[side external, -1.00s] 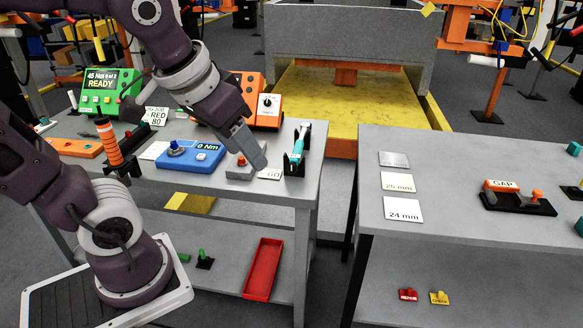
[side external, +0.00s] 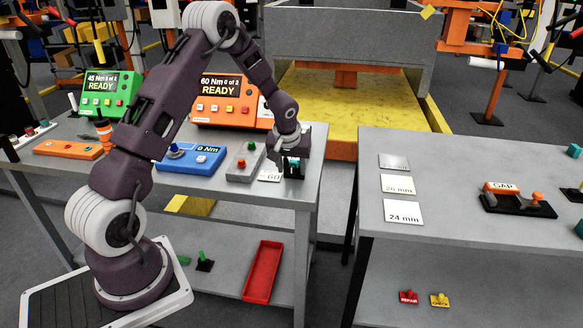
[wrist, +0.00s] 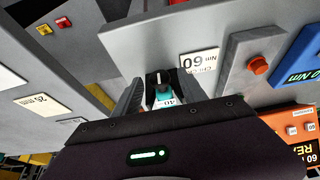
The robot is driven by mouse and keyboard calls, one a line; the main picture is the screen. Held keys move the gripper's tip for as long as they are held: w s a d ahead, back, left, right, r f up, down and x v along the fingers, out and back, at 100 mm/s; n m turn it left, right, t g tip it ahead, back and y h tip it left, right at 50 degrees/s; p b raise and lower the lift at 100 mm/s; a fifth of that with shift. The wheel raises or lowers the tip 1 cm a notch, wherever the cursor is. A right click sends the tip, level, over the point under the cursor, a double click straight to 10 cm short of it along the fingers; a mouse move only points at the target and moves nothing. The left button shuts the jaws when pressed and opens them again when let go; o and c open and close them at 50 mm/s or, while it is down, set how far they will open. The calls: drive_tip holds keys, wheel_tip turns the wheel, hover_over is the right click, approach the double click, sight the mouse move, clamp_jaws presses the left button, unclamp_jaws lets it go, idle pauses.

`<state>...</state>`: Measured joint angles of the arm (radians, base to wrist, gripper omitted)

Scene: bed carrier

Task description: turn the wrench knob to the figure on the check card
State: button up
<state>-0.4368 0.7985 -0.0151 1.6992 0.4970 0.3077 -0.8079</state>
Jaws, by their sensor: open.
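The wrench stands at the right end of the left bench; its teal part (side external: 291,168) is mostly covered by my gripper (side external: 290,158) in the side view. The wrist view shows my gripper (wrist: 160,92) open, one finger on each side of the wrench's dark knob (wrist: 159,77), pointing down at it. I cannot tell whether the fingers touch the knob. A small scale on the wrench (wrist: 165,102) appears to read 40. The check card (wrist: 200,61), lying beside the wrench, reads 60 Nm; it is partly hidden in the side view (side external: 268,176).
A grey box with red and green buttons (side external: 245,160) and a blue tester reading 0 Nm (side external: 188,158) stand left of the wrench. An orange controller (side external: 218,113) reading 60 Nm stands behind. A gap separates the right bench (side external: 450,250), which holds number cards.

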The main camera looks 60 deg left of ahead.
drive_tip(key=shift+f, duration=0.2)
clamp_jaws()
drive_tip(key=shift+w, duration=0.1)
